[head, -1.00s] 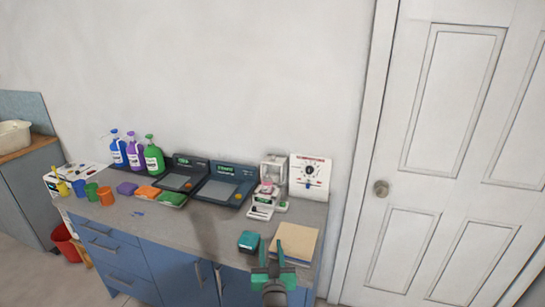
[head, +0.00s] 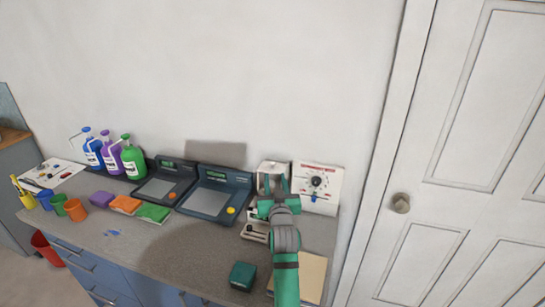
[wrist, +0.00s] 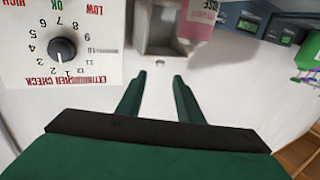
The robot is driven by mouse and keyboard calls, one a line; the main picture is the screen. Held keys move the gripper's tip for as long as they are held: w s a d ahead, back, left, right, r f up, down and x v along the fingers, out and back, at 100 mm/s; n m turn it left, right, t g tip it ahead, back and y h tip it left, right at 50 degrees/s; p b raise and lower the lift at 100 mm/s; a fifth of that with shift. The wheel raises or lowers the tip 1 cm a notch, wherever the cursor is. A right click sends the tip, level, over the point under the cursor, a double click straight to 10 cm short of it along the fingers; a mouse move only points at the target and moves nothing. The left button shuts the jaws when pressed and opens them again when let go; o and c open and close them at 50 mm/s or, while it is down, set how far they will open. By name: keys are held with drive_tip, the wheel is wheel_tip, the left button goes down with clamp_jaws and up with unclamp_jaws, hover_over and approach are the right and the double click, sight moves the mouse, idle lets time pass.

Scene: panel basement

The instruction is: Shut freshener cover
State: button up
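The freshener (head: 264,168) is a white box-shaped unit on the counter against the wall, left of the dial panel. Its housing stands open at the front, and a white front piece (head: 254,232), probably the lowered cover, shows below my gripper. My arm hides much of the unit.
The dial panel (head: 317,185) stands close on the right. Two dark scales (head: 212,200) lie to the left, with cloths, cups and bottles (head: 132,160) beyond. A teal box (head: 242,275) and a tan board (head: 312,275) lie near the front edge.

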sight(272, 164)
drive_tip(key=w, duration=0.7)
drive_tip(key=w+a, duration=0.1)
drive_tip(key=w, duration=0.3)
clamp_jaws()
